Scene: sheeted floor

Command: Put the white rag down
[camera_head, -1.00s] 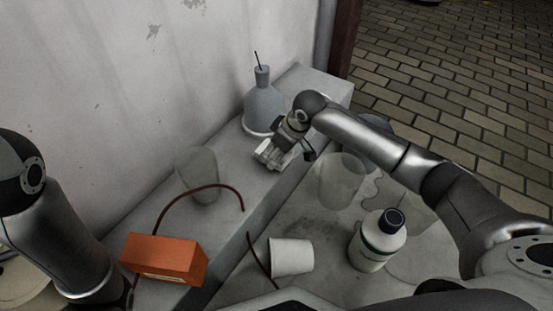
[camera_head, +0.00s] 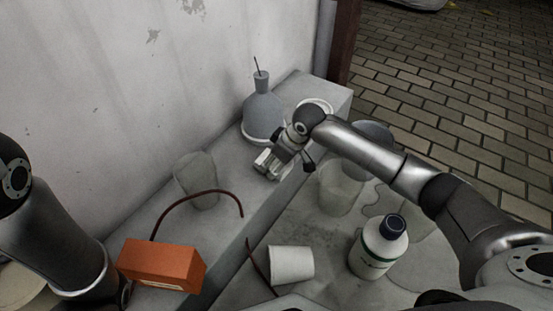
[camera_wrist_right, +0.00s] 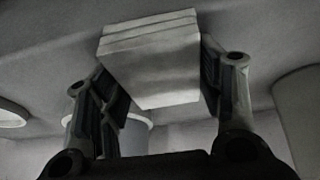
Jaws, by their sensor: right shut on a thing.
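The white rag (camera_wrist_right: 150,62) is a folded, layered block in the right wrist view. My right gripper (camera_wrist_right: 155,80) is shut on it, with one finger on each side. In the head view, my right gripper (camera_head: 267,163) is over the raised grey ledge, in front of the grey lamp-like bottle.
Lower right are a tipped white cup (camera_head: 291,264), a white bottle (camera_head: 374,252) and a clear cup (camera_head: 340,190).

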